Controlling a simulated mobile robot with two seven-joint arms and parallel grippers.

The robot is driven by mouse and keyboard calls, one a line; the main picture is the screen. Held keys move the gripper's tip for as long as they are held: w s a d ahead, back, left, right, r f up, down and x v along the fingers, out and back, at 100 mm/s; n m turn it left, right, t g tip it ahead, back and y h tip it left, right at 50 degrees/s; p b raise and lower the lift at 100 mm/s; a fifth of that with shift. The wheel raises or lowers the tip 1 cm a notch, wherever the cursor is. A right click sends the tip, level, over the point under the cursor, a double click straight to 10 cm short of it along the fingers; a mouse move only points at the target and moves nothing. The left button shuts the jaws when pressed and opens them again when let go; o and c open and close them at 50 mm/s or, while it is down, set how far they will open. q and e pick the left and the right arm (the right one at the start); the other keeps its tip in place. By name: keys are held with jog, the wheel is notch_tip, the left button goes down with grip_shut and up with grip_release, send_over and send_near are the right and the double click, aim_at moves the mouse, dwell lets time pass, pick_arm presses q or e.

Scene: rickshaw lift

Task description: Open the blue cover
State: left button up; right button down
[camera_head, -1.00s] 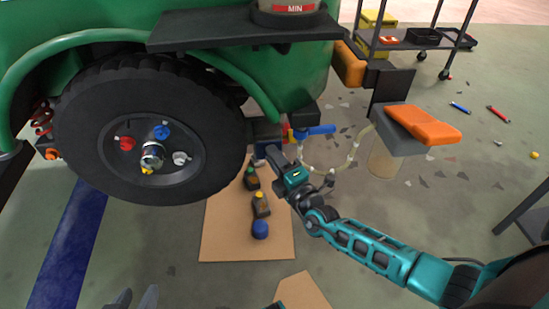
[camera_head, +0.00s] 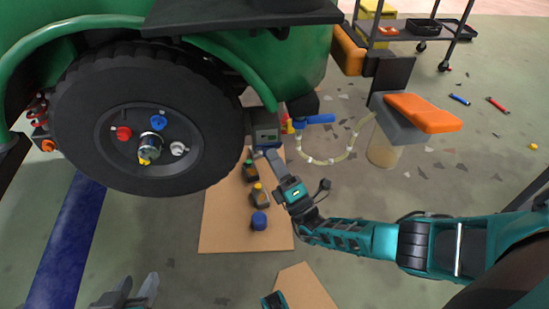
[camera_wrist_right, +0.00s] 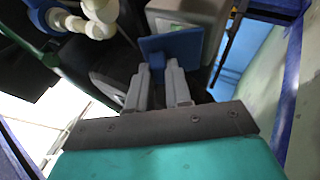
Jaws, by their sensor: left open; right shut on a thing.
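The blue cover (camera_wrist_right: 178,46) is a flat blue plate with a small tab, in front of a grey box (camera_wrist_right: 192,20) in the right wrist view. My right gripper (camera_wrist_right: 158,72) is shut on the cover's tab, its two grey fingers on either side. The plate stands tilted away from the box face. In the head view the right gripper (camera_head: 271,156) is low beside the tyre, just below the grey box with a small display (camera_head: 266,136); the cover is hard to make out there. My left gripper (camera_head: 134,295) is open and empty at the bottom left.
The big black tyre (camera_head: 85,135) and green vehicle body (camera_head: 290,70) stand close on the left and above. A blue-handled valve (camera_head: 316,119) with a pale hose (camera_head: 330,162) is to the right. Small bottles stand on a cardboard sheet (camera_head: 222,225) below.

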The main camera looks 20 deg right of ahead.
dwell(0.4)
jog(key=c, duration=1)
grip_release()
jog(key=shift+c, duration=0.2)
jog(key=shift+f, duration=0.1)
jog(key=v, duration=1.2)
